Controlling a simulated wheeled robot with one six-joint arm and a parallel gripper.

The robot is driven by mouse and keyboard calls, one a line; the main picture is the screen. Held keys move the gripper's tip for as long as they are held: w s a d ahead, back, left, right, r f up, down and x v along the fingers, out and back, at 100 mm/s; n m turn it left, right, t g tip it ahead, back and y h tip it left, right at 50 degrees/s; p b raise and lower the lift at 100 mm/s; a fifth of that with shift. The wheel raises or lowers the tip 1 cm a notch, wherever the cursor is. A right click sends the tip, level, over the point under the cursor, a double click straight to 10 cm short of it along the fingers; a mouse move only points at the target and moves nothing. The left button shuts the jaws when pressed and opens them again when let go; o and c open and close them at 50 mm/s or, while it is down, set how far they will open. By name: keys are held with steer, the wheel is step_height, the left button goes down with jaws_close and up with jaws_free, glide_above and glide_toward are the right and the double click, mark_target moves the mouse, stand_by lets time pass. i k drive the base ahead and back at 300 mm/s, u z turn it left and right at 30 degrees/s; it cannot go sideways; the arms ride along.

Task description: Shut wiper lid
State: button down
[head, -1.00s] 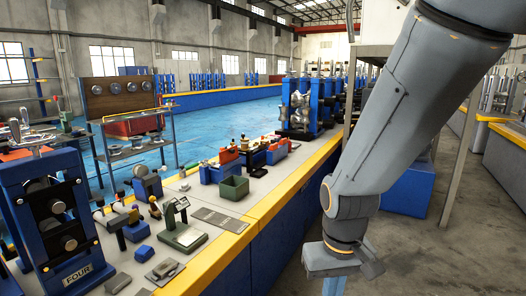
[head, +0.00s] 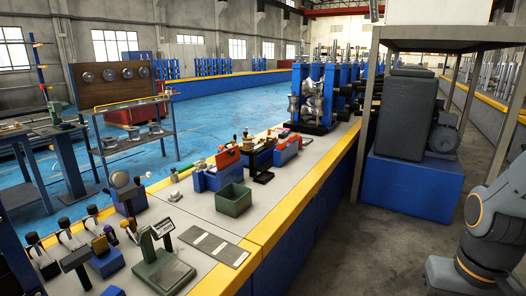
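On the grey bench top, a blue box (head: 212,181) carries a red-orange plate (head: 228,157) that stands up at a tilt, which looks like the raised wiper lid. Another blue unit (head: 284,156) with red on top stands behind it, past a dark black device (head: 260,160). I cannot tell for sure which one is the wiper. My arm shows only in the lower right corner, off the bench. No gripper fingers show.
A dark green open bin (head: 233,199) stands just in front of the blue box. A green-based gauge (head: 162,270) and flat grey plates (head: 214,246) lie nearer. The yellow bench edge (head: 285,222) runs along the right. A grey motor cabinet (head: 405,113) stands across the aisle.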

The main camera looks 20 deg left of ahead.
mark_target(224, 159)
steer(key=u, duration=0.25)
steer(key=i, duration=0.95)
steer(key=u, duration=0.6)
